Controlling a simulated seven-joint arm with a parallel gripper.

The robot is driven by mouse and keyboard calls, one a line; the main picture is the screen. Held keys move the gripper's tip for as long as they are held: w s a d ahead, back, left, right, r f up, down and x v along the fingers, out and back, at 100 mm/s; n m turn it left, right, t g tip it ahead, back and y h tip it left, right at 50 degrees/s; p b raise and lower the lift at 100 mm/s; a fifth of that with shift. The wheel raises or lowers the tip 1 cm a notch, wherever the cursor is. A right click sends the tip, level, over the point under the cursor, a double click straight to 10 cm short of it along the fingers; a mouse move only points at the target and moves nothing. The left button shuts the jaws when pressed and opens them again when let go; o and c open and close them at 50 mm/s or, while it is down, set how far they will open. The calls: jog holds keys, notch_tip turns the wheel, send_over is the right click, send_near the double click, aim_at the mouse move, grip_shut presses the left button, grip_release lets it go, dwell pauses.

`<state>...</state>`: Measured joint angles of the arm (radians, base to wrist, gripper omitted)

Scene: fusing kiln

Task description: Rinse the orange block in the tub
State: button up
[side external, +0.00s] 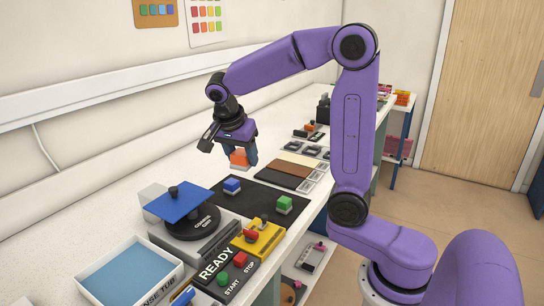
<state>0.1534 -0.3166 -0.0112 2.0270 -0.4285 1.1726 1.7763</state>
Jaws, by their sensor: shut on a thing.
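The orange block (239,158) is between the fingers of my gripper (240,158), which points down. My gripper is shut on it and hides part of its sides. The block is near the back end of the black mat (262,196); I cannot tell how far above the surface it is. The rinse tub (169,277) is a white-walled tray with a flat blue inside, at the front left. My gripper is well behind it and to its right.
A blue block (232,185) and a green block (284,203) sit on the mat. A grinder (205,220) with a blue plate (179,202), a yellow switch unit (259,238) and a READY start/stop panel (229,275) stand between the mat and the tub.

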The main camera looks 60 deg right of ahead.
jog(key=w+a+f+n+t+y, duration=0.1)
jog(key=w+a+n, duration=0.3)
jog(key=a, duration=1.2)
jog(key=w+a+f+n+t, duration=0.1)
jog(key=w+a+n, duration=0.2)
jog(key=w+a, duration=0.8)
jog(key=shift+m, duration=0.3)
jog(key=shift+s+a+f, duration=0.6)
jog(key=shift+s+f, duration=0.1)
jog(key=shift+f, duration=2.15)
jog(key=shift+s+a+f, duration=0.6)
jog(key=shift+s+f, duration=0.05)
jog(key=shift+f, duration=2.2)
jog(key=shift+s+a+f, duration=0.6)
jog(key=shift+s+f, duration=0.1)
jog(key=shift+f, duration=2.15)
notch_tip(320, 180, up, 8)
jog(key=shift+f, duration=0.25)
